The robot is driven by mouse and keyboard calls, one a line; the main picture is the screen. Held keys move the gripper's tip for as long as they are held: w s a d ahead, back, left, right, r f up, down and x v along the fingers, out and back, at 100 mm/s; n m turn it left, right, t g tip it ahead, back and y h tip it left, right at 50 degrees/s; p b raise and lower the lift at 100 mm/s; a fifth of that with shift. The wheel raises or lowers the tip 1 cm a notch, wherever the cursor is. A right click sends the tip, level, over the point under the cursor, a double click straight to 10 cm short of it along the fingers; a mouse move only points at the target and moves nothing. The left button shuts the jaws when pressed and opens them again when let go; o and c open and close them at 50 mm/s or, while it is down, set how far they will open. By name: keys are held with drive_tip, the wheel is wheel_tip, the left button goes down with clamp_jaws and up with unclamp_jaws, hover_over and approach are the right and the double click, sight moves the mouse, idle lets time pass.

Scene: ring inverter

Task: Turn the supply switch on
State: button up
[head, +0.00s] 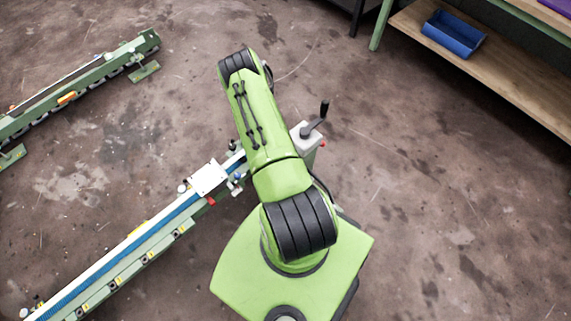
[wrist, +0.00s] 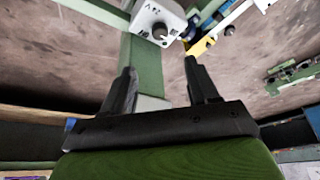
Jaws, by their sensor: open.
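In the wrist view my gripper (wrist: 160,72) is open, with its two black fingers apart and nothing between them. A green post (wrist: 146,62) stands below the box in the picture. In the head view my gripper is hidden, and I cannot make out the switch.
In the head view a long rail (head: 130,250) carries a white plate (head: 208,178). A grey box (head: 301,133) with a black crank handle stands at its end, close to my arm. Another rail (head: 80,85) lies at upper left. A shelf (head: 500,70) holds a blue bin (head: 453,35).

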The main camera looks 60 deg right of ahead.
drive_tip(key=b+x, duration=0.9)
drive_tip(key=x, duration=0.5)
drive_tip(key=shift+a+b, duration=0.2)
drive_tip(key=shift+b, duration=0.1)
drive_tip(key=c, duration=1)
drive_tip(key=shift+s+r+n+p, duration=0.1)
drive_tip(key=shift+r+n+p, duration=0.25)
drive_tip(key=shift+p, duration=0.5)
drive_tip(key=shift+c, duration=0.2)
drive_tip(key=shift+n+t+y+p, duration=0.45)
drive_tip(key=shift+n+p, duration=0.5)
drive_tip(key=shift+p, duration=0.3)
drive_tip(key=shift+f+n+y+p, duration=0.15)
drive_tip(key=shift+n+y+p, duration=0.1)
drive_tip(key=shift+n+p, duration=0.45)
drive_tip(key=shift+d+f+n, duration=0.1)
drive_tip(key=shift+f+n, duration=0.05)
drive_tip(key=shift+n, duration=0.15)
